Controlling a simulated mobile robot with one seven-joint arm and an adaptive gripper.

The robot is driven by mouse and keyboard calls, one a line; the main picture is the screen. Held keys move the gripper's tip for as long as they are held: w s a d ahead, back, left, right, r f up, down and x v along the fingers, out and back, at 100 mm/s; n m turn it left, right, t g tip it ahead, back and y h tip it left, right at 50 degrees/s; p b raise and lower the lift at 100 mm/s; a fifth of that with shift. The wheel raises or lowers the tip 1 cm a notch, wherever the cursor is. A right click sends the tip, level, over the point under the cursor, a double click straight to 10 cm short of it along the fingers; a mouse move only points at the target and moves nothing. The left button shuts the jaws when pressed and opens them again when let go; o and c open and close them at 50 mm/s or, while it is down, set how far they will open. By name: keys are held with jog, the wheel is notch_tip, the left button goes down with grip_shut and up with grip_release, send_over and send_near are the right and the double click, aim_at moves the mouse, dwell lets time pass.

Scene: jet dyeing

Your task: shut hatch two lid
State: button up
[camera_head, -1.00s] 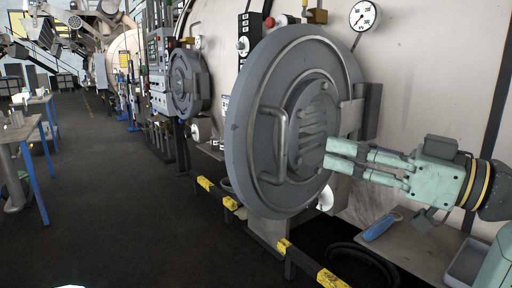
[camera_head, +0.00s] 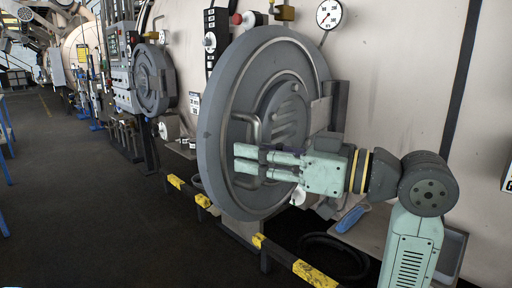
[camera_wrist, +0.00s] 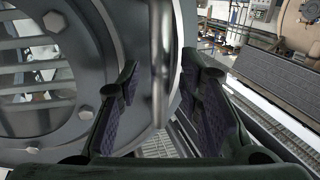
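The large round grey hatch lid (camera_head: 215,130) stands open, swung out from the cream machine wall on a hinge (camera_head: 335,100) at its right. I cannot read a number on it. Its curved bar handle (camera_head: 256,128) is on the side facing me; it also shows as an upright shiny bar in the wrist view (camera_wrist: 160,60). My gripper (camera_head: 240,161) reaches across the lid from the right, at the handle's lower part. In the wrist view my gripper (camera_wrist: 158,100) is open, its two dark-padded fingers on either side of the bar, with visible gaps.
A second round grey hatch (camera_head: 153,80) is farther along the wall at the left. A yellow-and-black low rail (camera_head: 290,262) runs along the floor below the lid. A shelf with a blue-handled tool (camera_head: 352,218) is under my arm.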

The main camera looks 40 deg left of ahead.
jog(key=shift+a, duration=0.25)
grip_shut()
dwell(0.3)
dwell(0.4)
